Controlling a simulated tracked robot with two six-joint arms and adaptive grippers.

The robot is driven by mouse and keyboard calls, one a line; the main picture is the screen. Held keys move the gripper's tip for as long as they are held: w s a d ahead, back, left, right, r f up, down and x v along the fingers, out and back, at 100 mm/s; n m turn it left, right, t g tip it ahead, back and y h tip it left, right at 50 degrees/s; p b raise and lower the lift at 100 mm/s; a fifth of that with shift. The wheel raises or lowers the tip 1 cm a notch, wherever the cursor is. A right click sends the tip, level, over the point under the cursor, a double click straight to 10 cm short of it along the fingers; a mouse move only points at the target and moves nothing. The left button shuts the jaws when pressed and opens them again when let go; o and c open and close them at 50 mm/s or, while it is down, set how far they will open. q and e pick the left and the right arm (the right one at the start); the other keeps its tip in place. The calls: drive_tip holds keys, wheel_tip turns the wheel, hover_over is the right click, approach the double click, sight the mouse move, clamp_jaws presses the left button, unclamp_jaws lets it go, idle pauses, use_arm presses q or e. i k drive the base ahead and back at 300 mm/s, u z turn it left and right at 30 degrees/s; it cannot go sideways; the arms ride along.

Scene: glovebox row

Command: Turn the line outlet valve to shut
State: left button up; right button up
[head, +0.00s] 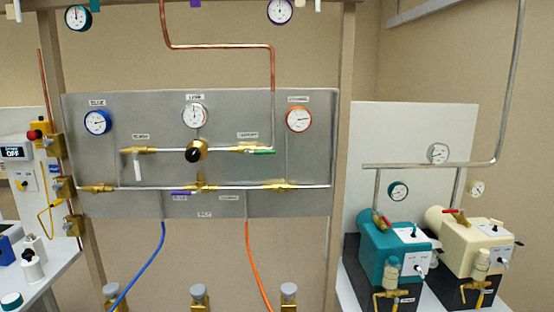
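A grey panel (309,206) on the wall carries two horizontal pipes with brass valves. On the upper pipe, right of the black-knobbed regulator (196,153), a brass valve (248,148) sits under a small label that is hard to read and may say outlet. Its green lever (262,152) points right, along the pipe. At the left end of that pipe another valve has a white lever (138,171) hanging down, across the pipe. A purple lever (183,193) lies along the lower pipe. Neither of my grippers is in view.
Blue (97,122), white (195,115) and orange (298,119) gauges are on the panel. A blue hose (148,265) and an orange hose (257,265) hang below. Teal (393,250) and cream (474,245) pumps stand at right. The space before the panel looks clear.

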sight(247, 151)
drive_tip(key=z, duration=0.05)
drive_tip(key=k, duration=0.15)
drive_tip(key=u, duration=0.2)
drive_tip(key=i, duration=0.8)
drive_tip(key=z, duration=0.1)
drive_tip(key=k, duration=1.25)
drive_tip(key=u, duration=0.5)
drive_tip(key=i, duration=0.75)
drive_tip(key=u, duration=0.6)
drive_tip(key=i, duration=0.7)
drive_tip(key=z, duration=0.35)
